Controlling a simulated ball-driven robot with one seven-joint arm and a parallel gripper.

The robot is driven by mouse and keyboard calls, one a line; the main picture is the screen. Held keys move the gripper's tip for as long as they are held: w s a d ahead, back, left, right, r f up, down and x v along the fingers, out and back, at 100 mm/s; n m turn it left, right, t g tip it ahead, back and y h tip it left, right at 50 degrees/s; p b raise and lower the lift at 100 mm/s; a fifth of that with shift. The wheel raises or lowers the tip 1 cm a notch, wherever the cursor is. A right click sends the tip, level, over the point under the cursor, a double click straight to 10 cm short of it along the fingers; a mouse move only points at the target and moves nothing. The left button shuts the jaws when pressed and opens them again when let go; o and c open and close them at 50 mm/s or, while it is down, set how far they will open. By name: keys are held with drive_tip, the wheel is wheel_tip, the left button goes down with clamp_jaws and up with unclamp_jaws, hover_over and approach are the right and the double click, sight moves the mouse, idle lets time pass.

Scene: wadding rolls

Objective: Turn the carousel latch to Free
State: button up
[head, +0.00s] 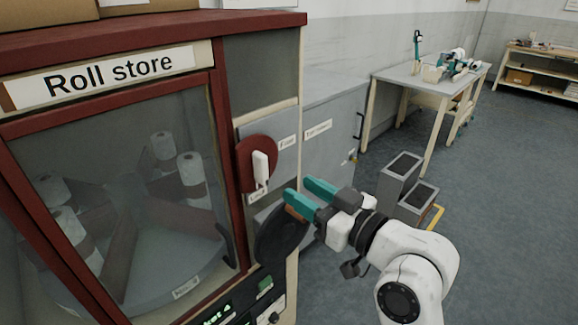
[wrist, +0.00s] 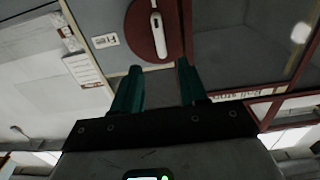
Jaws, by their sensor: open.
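The carousel latch is a dark red disc (head: 245,152) with a white handle (head: 261,168) on the grey panel right of the roll store's door. The handle stands about upright. In the wrist view the handle (wrist: 158,32) and disc (wrist: 137,22) lie just beyond the gap between my fingertips (wrist: 158,66).
The roll store's glass door (head: 120,190) shows white rolls on a carousel inside. A control panel (head: 240,305) is below. A black round part (head: 280,235) is close under my fingers. Grey step blocks (head: 400,180) and a workbench (head: 430,78) stand right. The floor between is open.

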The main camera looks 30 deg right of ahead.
sight(266, 170)
drive_tip(key=p+x, duration=0.1)
drive_tip(key=x, duration=0.9)
drive_tip(key=shift+w+a+f+p, duration=0.1)
drive_tip(key=shift+w+p, duration=0.1)
drive_tip(key=shift+p, duration=0.1)
drive_tip(key=shift+c, duration=0.2)
clamp_jaws()
